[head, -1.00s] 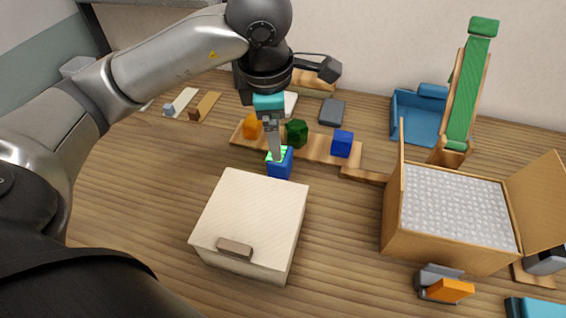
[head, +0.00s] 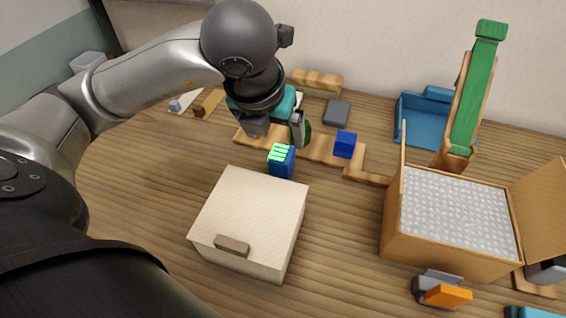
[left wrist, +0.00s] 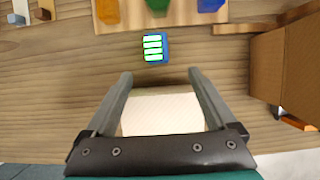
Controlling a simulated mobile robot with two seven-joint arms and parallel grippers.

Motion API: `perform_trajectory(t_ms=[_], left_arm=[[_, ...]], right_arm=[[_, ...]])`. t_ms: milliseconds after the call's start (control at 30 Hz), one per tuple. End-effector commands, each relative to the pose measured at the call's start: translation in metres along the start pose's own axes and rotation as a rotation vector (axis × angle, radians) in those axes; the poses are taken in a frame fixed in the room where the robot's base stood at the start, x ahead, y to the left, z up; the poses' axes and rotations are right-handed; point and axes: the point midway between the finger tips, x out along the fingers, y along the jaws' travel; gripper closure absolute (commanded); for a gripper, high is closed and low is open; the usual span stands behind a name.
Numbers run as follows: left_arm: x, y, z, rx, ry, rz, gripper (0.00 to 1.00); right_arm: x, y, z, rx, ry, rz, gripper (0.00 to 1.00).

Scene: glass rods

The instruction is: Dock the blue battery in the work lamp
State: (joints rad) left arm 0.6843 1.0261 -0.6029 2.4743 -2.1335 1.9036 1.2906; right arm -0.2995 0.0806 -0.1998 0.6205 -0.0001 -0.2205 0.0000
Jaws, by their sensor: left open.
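A blue block with bright green bars on top, which looks like the blue battery (head: 281,163), stands on the table behind the pale box. It also shows in the left wrist view (left wrist: 153,48), just beyond the fingertips. My left gripper (head: 277,128) is open and empty, above and behind this block in the head view; its two fingers (left wrist: 160,74) are spread wide in the wrist view. I cannot tell for certain which object is the work lamp; a grey and orange device (head: 442,290) lies at the front right. My right gripper is not in view.
A wooden board (head: 320,150) bears a plain blue block (head: 345,145), a green block (left wrist: 157,4) and an orange one (left wrist: 108,11). The pale box (head: 250,215) stands in front. An open carton (head: 455,215), blue tray (head: 415,125) and green ramp (head: 470,100) are right.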

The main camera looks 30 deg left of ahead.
Motion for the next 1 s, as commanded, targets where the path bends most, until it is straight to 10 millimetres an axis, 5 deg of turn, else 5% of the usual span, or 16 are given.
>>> perform_trajectory(t_ms=[300, 1000], left_arm=[[0.069, 0.001, -0.002, 0.002, 0.006, 0.003, 0.10], [0.142, 0.005, 0.002, 0.005, 0.003, 0.001, 0.10]], right_arm=[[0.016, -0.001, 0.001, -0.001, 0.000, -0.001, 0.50], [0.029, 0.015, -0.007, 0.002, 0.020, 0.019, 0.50]])
